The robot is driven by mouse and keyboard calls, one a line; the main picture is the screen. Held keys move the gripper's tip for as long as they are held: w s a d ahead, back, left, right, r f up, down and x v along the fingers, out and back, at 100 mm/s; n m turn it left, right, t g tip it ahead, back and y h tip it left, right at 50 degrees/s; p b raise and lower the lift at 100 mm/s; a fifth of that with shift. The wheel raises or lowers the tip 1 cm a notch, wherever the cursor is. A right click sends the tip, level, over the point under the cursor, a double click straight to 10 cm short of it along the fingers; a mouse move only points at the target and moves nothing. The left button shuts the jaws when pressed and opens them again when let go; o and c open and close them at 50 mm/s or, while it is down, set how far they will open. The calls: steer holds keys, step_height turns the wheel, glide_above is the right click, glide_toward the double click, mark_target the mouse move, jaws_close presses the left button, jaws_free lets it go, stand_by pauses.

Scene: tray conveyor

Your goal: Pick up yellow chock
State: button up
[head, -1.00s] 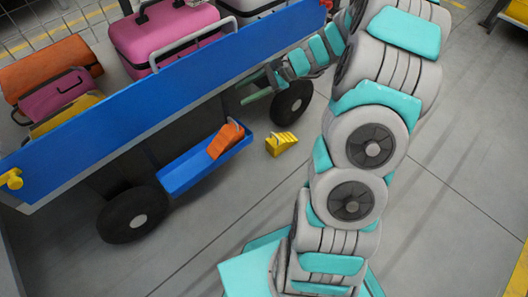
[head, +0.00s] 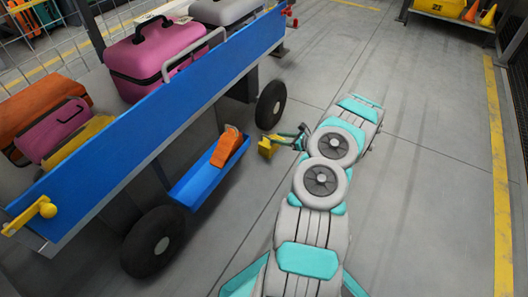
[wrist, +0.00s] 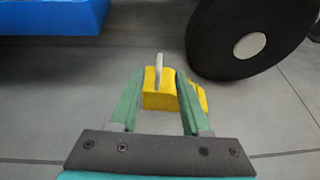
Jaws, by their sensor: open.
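The yellow chock (head: 266,148) lies on the grey floor beside the cart, between the blue tray and a wheel. In the wrist view the chock (wrist: 158,97) has a pale handle on top and sits between and just beyond the green fingers. My gripper (wrist: 160,88) is open, with one finger on each side of the chock's near face; the right finger covers part of it. I cannot tell whether the fingers touch it. In the head view my gripper (head: 283,141) is low at the chock's right side.
A blue tray (head: 185,188) under the cart holds an orange chock (head: 226,147). The cart's black wheel (wrist: 245,35) stands close to the right of the yellow chock. The blue cart side (head: 110,135) overhangs at left, with suitcases above. Open floor lies at right.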

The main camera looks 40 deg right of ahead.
mark_target(267, 137)
steer(key=shift+f+b+x, duration=0.15)
steer(key=shift+b+x, duration=0.15)
steer(key=shift+x, duration=1.65)
steer(key=shift+f+b+x, duration=0.1)
steer(key=shift+b+x, duration=0.15)
steer(key=shift+x, duration=1.65)
steer(key=shift+s, duration=0.15)
jaws_close()
